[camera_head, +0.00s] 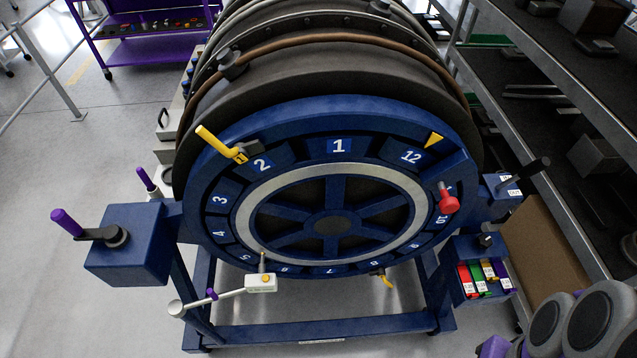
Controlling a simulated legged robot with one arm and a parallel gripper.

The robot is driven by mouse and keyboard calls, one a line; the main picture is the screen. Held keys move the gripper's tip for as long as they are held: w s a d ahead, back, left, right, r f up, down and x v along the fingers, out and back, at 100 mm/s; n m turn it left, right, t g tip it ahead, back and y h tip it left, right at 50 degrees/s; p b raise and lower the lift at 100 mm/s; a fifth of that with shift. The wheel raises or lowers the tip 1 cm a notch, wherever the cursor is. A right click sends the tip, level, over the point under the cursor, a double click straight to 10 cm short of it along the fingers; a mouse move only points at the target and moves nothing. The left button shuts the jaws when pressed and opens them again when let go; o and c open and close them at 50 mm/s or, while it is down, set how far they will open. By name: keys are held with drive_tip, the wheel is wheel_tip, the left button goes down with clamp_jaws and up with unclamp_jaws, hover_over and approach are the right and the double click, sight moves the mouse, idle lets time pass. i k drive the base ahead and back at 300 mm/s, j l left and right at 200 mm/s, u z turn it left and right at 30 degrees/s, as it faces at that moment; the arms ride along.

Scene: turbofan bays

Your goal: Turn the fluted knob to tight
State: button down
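I cannot make out for sure which part is the fluted knob. A small dark knob (486,240) sits on the blue bracket at the right of the engine stand, above a box of coloured tags. Its ribs and any tight marking are too small to read. A red knob-like handle (447,199) sticks out from the right side of the blue numbered ring (340,103). My gripper is not in view; only grey and purple rounded parts, seemingly my arm, show at the bottom right corner.
A blue gearbox (128,252) with a purple-handled crank stands at left. A yellow handle (214,140) and a white tool (262,283) are on the ring. Dark shelving (540,95) lines the right. A tag box (484,279) is nearby. Floor at left is open.

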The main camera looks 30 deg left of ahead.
sight(484, 241)
drive_tip(key=k+l+u, duration=0.1)
drive_tip(key=k+u, duration=0.75)
drive_tip(key=k+j+u, duration=0.2)
drive_tip(key=u, duration=0.2)
drive_tip(key=k, duration=0.1)
